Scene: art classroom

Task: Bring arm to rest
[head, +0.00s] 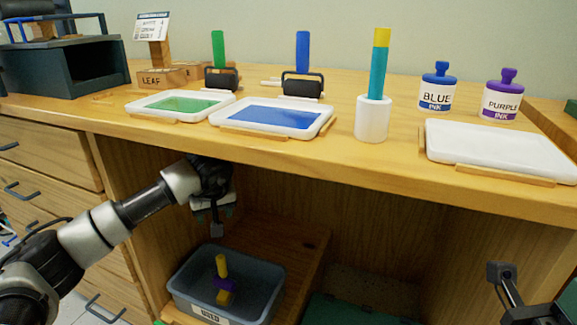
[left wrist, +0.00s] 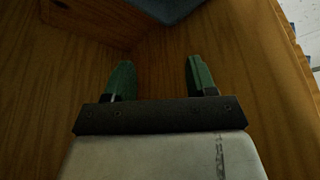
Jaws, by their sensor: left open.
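My left arm comes in from the left in the head view, in front of the wooden bench (head: 300,149). My left gripper (head: 222,222) hangs below the bench top, above and apart from the grey bin (head: 184,287). In the left wrist view, the two green fingers of my left gripper (left wrist: 155,78) are spread apart with nothing between them. Part of my right arm shows at the lower right of the head view. Whether its gripper is in that view is not clear.
The bin holds a yellow and purple tool (head: 222,268). On the bench top stand a green tray (head: 140,113), a blue tray (head: 222,121), an empty white tray (head: 490,145), a white cup (head: 372,120), a blue ink bottle (head: 437,90) and a purple ink bottle (head: 502,98). Drawers (head: 45,160) are at left.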

